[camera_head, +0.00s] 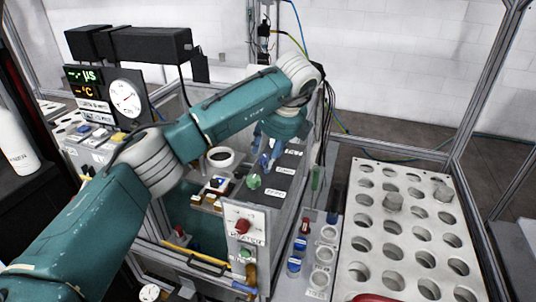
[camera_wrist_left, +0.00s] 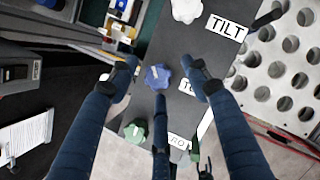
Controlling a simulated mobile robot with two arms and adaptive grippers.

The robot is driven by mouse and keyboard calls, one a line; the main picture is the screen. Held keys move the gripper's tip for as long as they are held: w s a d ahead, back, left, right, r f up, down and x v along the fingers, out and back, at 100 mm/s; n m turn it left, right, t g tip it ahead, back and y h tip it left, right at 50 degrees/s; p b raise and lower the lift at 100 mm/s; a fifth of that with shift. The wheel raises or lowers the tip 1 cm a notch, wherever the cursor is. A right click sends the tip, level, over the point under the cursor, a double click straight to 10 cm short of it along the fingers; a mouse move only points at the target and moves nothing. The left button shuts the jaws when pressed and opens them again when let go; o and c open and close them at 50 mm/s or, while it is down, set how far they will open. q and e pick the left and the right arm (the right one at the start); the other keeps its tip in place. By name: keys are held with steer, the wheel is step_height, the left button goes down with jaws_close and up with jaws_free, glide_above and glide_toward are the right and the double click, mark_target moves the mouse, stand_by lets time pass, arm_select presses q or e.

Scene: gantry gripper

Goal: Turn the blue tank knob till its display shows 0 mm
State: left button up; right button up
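The blue knob (camera_wrist_left: 157,77) sits on a dark panel in the left wrist view, beside a label that my gripper partly covers. My left gripper (camera_wrist_left: 160,68) is open over it, with one finger on the left, one on the right and one below. Gaps show between the side fingertips and the knob. In the head view my left gripper (camera_head: 266,160) reaches down to the panel and hides the blue knob. A black display (camera_head: 83,83) shows dashes with µS and °C; I see no mm reading. My right gripper is not in view.
A green knob (camera_wrist_left: 135,131) and a white knob (camera_wrist_left: 186,10) by the TILT label (camera_wrist_left: 227,27) flank the blue knob. A red knob (camera_head: 242,226) is on the front panel. A white plate with round holes (camera_head: 407,232) stands to the right.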

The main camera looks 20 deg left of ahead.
arm_select(q)
steer(key=shift+s+r, duration=0.1)
steer(key=v, duration=1.1)
steer(key=shift+d+r, duration=0.15)
steer(key=shift+r, duration=0.2)
